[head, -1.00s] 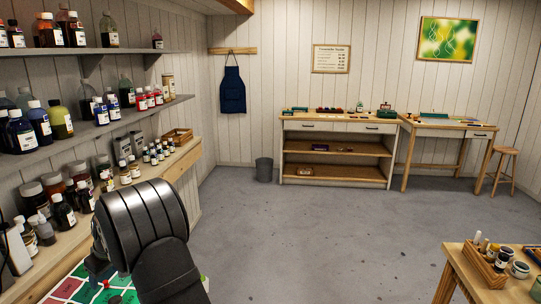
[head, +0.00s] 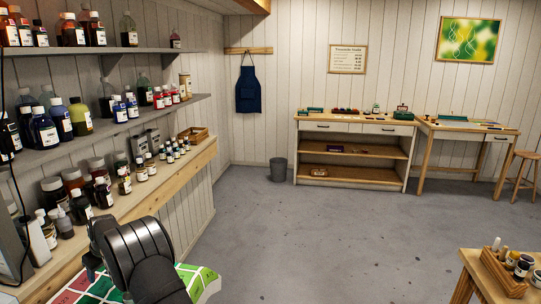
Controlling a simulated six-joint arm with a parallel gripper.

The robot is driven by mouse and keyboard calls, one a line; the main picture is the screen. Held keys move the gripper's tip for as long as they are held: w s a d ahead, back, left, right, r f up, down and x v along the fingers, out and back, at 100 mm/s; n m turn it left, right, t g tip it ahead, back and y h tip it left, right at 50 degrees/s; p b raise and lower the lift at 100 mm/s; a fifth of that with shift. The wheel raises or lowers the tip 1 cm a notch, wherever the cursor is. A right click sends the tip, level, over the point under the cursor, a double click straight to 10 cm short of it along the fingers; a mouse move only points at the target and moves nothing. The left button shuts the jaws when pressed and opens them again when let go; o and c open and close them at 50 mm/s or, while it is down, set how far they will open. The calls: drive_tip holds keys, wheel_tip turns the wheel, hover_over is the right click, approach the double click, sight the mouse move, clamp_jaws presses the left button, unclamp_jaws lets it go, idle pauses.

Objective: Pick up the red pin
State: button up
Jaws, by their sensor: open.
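I cannot make out a red pin in the head view. A cloth with red, green and white patches (head: 203,279) shows at the bottom left, partly covered by my dark arm. My arm's rounded black links stand in front of it. My gripper's fingers do not show; they are out of sight behind or below the arm.
Shelves (head: 120,128) with bottles and jars line the left wall, close to my arm. A small wooden table (head: 472,268) with jars is at the bottom right. A workbench (head: 352,178) and a grey bin (head: 278,170) stand at the back. The middle floor is clear.

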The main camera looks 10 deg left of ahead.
drive_tip(key=shift+s+a+f, duration=0.2)
drive_tip(key=shift+a, duration=0.1)
drive_tip(key=shift+c, duration=0.3)
